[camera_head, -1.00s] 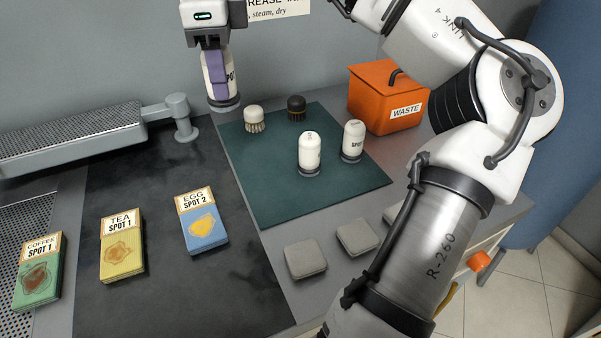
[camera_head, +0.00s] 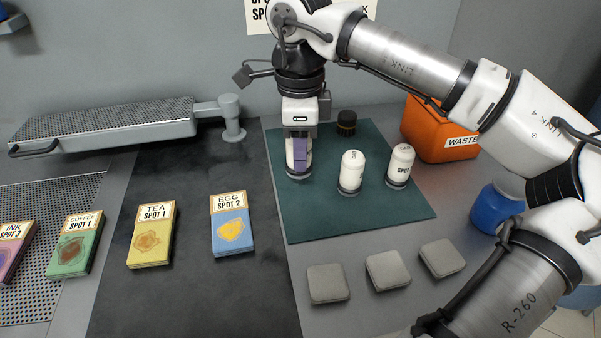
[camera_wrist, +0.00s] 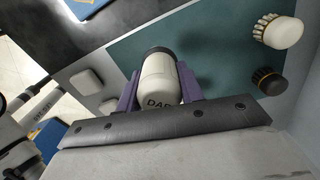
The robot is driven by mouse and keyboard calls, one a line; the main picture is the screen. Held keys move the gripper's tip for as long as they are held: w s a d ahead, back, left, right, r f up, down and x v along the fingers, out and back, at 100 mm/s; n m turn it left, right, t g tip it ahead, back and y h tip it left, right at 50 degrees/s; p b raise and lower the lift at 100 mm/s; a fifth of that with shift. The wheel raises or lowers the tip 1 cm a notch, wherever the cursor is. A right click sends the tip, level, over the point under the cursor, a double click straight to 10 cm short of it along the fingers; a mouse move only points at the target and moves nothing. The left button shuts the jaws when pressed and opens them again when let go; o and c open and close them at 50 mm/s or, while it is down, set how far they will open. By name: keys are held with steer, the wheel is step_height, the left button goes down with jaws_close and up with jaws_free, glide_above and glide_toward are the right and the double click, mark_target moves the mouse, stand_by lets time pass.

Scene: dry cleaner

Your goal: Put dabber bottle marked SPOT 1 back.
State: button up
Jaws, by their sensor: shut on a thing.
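My gripper (camera_head: 299,158) is shut on a white dabber bottle (camera_head: 290,165) with a dark end pointing down. Its purple fingers grip both sides of the bottle, as the wrist view shows (camera_wrist: 158,82). There only the letters "DAB" can be read; the spot number is hidden. The held bottle is upright at the left back part of the green mat (camera_head: 330,215); I cannot tell whether it touches the mat. Two similar white bottles stand on the mat to its right, a middle one (camera_head: 351,172) and a right one (camera_head: 400,165) marked "SPOT", number unclear.
A black brush (camera_head: 346,122) stands at the mat's back; a white brush (camera_wrist: 277,30) shows in the wrist view. An orange waste bin (camera_head: 440,135) is behind right. Three grey pads (camera_head: 386,270) lie in front. Stain cards (camera_head: 232,226) lie left. The mat's front is clear.

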steer(key=shift+f, duration=3.25)
steer(key=shift+f, duration=0.2)
steer(key=o, duration=1)
steer(key=shift+r, duration=0.1)
step_height(320, 180, up, 12)
steer(key=shift+r, duration=0.15)
